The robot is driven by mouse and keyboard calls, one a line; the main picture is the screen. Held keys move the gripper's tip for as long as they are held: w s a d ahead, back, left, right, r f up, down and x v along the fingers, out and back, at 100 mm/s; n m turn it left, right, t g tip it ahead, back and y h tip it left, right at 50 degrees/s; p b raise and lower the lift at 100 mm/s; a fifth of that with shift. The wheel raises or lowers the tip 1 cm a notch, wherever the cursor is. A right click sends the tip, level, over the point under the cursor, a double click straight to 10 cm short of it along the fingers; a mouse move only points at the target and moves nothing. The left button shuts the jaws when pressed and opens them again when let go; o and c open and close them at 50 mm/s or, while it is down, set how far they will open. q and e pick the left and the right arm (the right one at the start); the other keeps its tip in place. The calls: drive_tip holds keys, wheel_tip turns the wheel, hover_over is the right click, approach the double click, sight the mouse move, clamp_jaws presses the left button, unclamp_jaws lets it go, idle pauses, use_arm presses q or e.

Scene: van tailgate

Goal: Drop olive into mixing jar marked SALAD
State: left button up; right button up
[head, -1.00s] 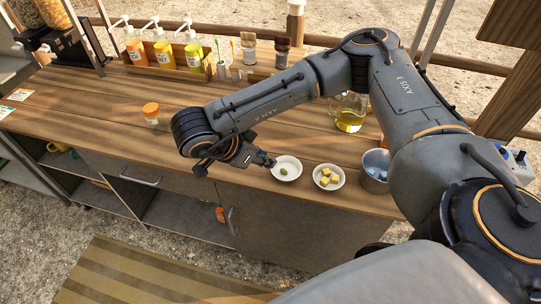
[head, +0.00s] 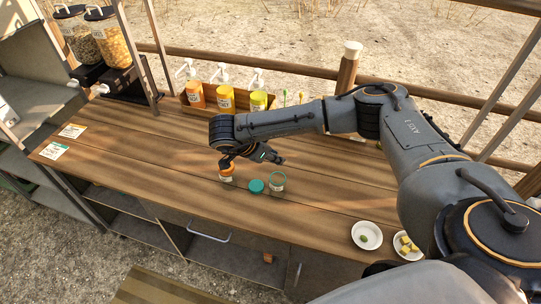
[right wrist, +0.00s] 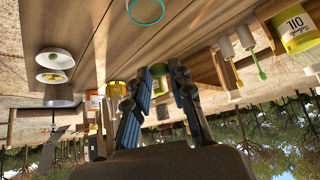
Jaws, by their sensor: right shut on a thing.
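My right gripper (head: 278,159) is above the counter, behind and a little above an open clear jar with a teal rim (head: 278,182). The jar's label is too small to read; its teal rim also shows in the right wrist view (right wrist: 146,9). In that view the fingers are close together on a small yellow-green thing (right wrist: 159,70), which looks like an olive. A green olive (head: 364,239) lies on a white plate (head: 372,228) at the lower right. My left gripper is not in view.
An orange-lidded jar (head: 227,174) stands farther left, under my wrist. A plate of yellow cubes (head: 408,246) is at the right. Pump bottles (head: 225,98) stand along the back.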

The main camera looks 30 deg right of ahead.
use_arm(q)
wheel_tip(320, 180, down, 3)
drive_tip(key=b, duration=0.2)
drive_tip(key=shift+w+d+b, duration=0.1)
drive_tip(key=shift+b, duration=0.2)
use_arm(e)
wheel_tip(320, 180, down, 5)
drive_tip(key=shift+s+r, duration=0.1)
drive_tip(key=shift+r, duration=0.1)
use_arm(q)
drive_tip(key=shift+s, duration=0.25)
use_arm(e)
drive_tip(key=o, duration=0.7)
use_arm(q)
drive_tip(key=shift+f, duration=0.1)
use_arm(e)
drive_tip(key=shift+o, duration=0.2)
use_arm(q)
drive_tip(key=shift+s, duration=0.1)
use_arm(e)
drive_tip(key=w+v, duration=0.1)
drive_tip(key=v, duration=1.1)
drive_tip(key=shift+s, duration=0.4)
